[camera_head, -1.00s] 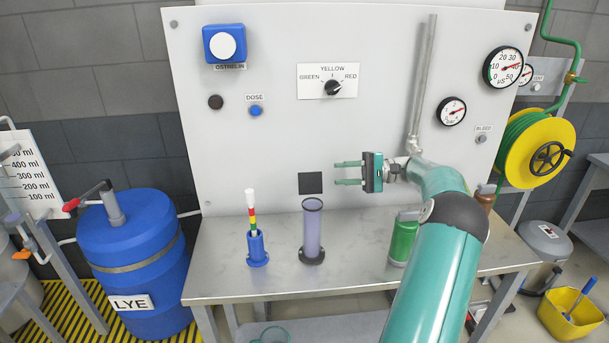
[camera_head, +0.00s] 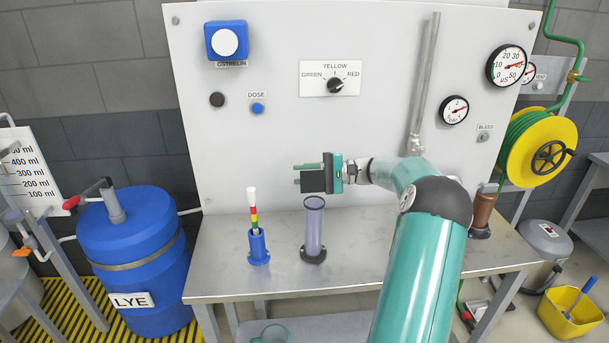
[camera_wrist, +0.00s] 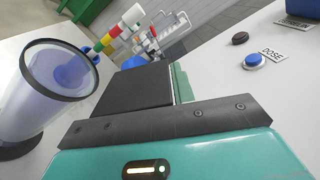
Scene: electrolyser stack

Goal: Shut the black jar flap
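The open jar (camera_wrist: 45,90) is at left there. Contact with the flap cannot be told.
A blue holder (camera_head: 258,247) with a striped stick (camera_head: 253,212) stands left of the jar on the metal bench (camera_head: 225,270). The grey panel (camera_head: 260,150) rises behind, with knob, buttons and gauges. The bench front is clear.

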